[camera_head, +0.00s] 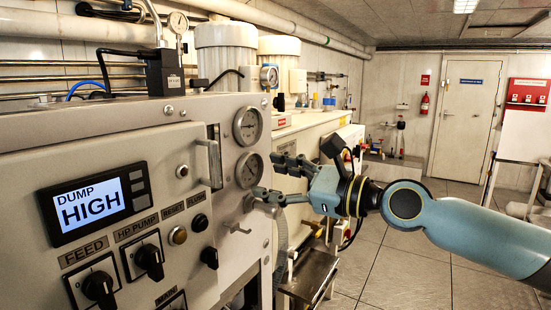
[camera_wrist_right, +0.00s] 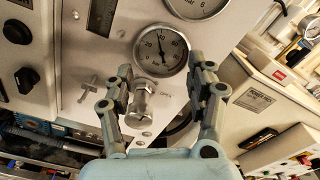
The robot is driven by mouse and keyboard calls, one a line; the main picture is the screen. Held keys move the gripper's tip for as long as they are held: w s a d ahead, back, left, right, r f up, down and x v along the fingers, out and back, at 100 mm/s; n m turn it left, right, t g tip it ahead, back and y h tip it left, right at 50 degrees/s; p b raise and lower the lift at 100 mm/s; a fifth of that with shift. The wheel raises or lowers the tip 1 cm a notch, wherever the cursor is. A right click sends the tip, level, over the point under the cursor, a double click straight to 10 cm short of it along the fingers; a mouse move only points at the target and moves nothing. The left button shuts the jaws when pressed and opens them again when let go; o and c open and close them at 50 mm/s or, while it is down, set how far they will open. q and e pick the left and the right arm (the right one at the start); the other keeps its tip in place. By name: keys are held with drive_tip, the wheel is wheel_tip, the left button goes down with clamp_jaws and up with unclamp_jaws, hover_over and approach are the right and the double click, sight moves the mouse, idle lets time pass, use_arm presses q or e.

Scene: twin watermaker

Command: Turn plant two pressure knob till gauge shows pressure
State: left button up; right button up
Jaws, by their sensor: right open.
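A silver pressure knob (camera_wrist_right: 143,103) sticks out of the panel just below a round white gauge (camera_wrist_right: 161,50) in the right wrist view. The gauge's dark needle points up and slightly left there; its reading is too small to tell. In the head view the lower gauge (camera_head: 249,170) sits under a second gauge (camera_head: 248,126), and the knob is largely hidden behind my gripper. My right gripper (camera_head: 266,179) is open in front of the panel, its fingers (camera_wrist_right: 160,90) spread to either side of the knob in the wrist view. I cannot tell whether they touch it. My left gripper is not in view.
A small T-handle (camera_head: 236,228) sits lower left of the knob, close to the fingers. A vertical grab handle (camera_head: 209,164) stands out from the panel. The display (camera_head: 95,202) reads "DUMP HIGH". Open tiled floor (camera_head: 400,275) lies to the right.

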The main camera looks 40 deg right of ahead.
drive_tip(key=shift+r, duration=1.95)
